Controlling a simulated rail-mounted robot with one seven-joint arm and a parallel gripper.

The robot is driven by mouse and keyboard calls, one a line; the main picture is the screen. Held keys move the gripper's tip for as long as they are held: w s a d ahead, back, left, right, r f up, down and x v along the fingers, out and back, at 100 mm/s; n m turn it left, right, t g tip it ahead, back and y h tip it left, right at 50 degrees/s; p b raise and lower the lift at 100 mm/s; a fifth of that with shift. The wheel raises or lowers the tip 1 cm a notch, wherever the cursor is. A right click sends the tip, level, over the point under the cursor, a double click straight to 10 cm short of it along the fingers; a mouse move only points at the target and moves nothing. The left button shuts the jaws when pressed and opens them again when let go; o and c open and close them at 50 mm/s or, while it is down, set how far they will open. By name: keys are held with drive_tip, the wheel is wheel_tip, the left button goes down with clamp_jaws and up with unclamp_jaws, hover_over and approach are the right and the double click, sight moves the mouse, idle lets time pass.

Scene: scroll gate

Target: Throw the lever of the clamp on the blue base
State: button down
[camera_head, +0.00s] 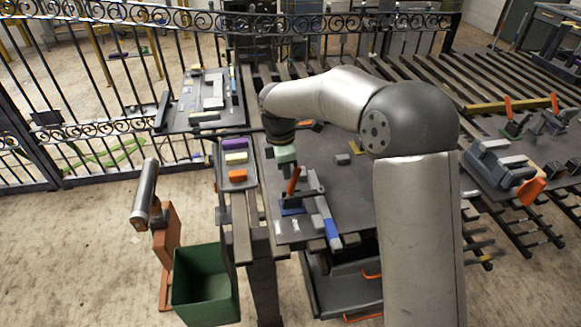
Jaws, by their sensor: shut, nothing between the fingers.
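The clamp on the blue base (292,208) stands near the front left part of the dark table. Its red-orange lever (293,181) points up, leaning slightly. My gripper (288,167) hangs down from the arm just above and behind the lever's top. It is shut and holds nothing. Its fingertips are small in this view, and I cannot tell whether they touch the lever. A grey bar (317,192) lies right beside the clamp, and a piece with a blue end (332,230) extends toward the front edge.
A tray (238,187) with purple, yellow and orange blocks lies left of the clamp. A small grey block (342,159) lies behind right. A green bin (205,283) stands on the floor at front left.

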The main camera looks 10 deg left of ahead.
drive_tip(key=shift+w+d, duration=0.1)
drive_tip(key=shift+d, duration=0.2)
idle(0.4)
drive_tip(key=s+a+r, duration=0.1)
drive_tip(key=a+r, duration=0.2)
drive_tip(key=r, duration=0.8)
drive_tip(key=shift+s+a, duration=0.15)
drive_tip(key=shift+a, duration=0.2)
